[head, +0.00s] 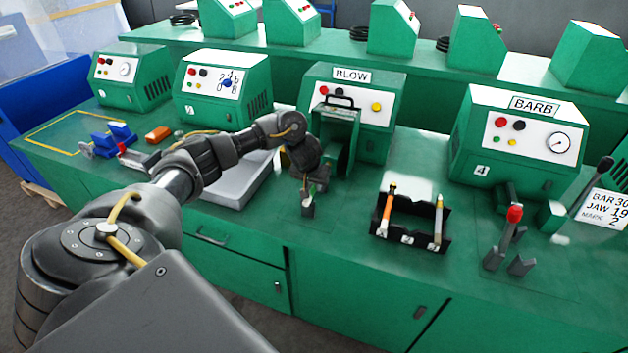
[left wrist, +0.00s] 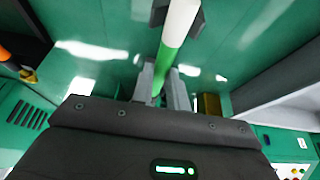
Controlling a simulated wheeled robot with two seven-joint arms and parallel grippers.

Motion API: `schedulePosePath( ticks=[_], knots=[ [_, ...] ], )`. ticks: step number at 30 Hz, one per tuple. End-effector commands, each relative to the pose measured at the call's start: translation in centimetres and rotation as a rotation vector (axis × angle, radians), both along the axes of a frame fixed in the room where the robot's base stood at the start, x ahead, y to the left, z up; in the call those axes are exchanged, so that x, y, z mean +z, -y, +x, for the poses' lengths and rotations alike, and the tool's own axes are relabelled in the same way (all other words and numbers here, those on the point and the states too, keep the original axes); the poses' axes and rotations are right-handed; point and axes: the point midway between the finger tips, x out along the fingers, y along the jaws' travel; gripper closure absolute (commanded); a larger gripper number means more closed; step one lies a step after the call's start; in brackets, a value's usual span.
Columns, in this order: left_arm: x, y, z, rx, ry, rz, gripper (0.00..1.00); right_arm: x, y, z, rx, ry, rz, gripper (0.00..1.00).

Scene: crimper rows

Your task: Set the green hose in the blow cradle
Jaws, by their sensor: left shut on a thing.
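The green hose (left wrist: 170,52) has a white end, and my left gripper (left wrist: 160,88) is shut on its green part. In the head view my left gripper (head: 309,182) is in front of the BLOW machine (head: 378,84), with a bit of the green hose (head: 312,189) showing below it. A small dark grey cradle (head: 307,208) stands right under the gripper. In the left wrist view the dark cradle prongs (left wrist: 197,22) flank the hose's white part. I cannot tell whether the hose rests on the cradle. My right gripper is out of view.
A black rack (head: 408,237) to the right holds an orange hose (head: 387,212) and a tan one (head: 438,220). A pale tray (head: 232,186) lies left of the cradle.

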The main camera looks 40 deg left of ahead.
Motion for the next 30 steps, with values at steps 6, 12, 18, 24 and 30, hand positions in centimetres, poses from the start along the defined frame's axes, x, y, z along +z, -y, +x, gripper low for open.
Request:
schedulePosePath(
  ticks=[6, 12, 18, 24, 30],
  knots=[
    [-0.8, 0.0, 0.0, 0.0, 0.001, 0.0, 1.0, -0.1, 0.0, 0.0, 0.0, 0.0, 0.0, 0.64],
    [-0.8, 0.0, 0.0, 0.0, 0.001, 0.0, 0.83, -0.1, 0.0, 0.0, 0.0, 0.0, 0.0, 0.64],
    [-0.8, 0.0, 0.0, 0.0, 0.001, 0.0, 0.59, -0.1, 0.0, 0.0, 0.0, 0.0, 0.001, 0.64],
    [-0.8, 0.0, 0.0, 0.0, 0.0, 0.0, 0.59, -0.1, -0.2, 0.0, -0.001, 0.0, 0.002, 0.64],
    [0.5, 0.2, -0.3, -0.002, 0.002, -0.001, 0.59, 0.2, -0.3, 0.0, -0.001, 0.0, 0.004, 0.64]
  ],
)
